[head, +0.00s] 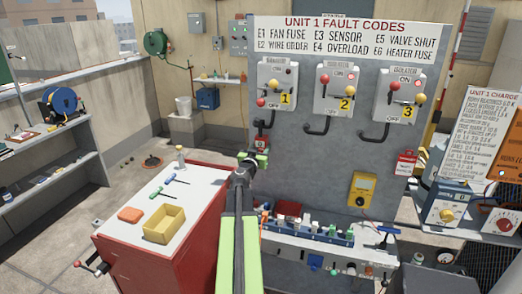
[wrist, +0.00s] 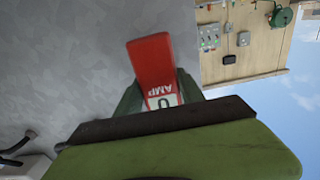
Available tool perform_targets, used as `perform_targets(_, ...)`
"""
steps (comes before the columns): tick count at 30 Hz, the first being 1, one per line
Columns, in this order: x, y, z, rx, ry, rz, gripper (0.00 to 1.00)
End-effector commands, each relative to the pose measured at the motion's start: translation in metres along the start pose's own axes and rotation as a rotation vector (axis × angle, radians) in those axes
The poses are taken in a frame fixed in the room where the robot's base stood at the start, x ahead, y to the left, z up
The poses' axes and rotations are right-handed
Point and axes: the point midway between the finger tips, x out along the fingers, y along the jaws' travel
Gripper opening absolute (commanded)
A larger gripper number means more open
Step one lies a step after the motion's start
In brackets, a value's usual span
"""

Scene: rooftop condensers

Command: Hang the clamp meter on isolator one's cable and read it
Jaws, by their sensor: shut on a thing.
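My gripper (head: 255,160) is shut on the red clamp meter (head: 262,142), in front of the grey panel. In the wrist view the meter (wrist: 151,60) sticks out beyond the jaws (wrist: 158,104), with a white label reading AMP and 0 upside down. Isolator one (head: 277,86), a grey box with a yellow number 1, is on the panel above. Its black cable (head: 268,120) curls down to just above the meter. I cannot tell whether the meter is around the cable or only near it. The jaws hide the meter's lower part.
Isolators two (head: 338,90) and three (head: 399,94) hang to the right. A yellow meter (head: 363,189) is lower on the panel. A ledge with small parts (head: 330,246) runs below. A red cabinet (head: 163,259) with a yellow bin (head: 165,223) stands left.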

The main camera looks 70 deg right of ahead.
Motion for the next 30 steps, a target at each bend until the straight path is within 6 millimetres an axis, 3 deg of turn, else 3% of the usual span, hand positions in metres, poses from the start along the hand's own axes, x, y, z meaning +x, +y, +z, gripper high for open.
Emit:
perform_targets(5,0.001,0.002,-0.001,0.000,0.000,0.002,0.00)
perform_targets(6,0.001,0.002,-0.001,0.000,0.000,0.002,0.48)
perform_targets(11,0.001,0.002,-0.001,0.000,0.000,0.002,0.69)
perform_targets(23,-0.005,0.002,-0.001,0.000,0.000,0.002,0.71)
perform_targets(30,-0.046,0.003,-0.001,0.000,0.000,0.001,0.71)
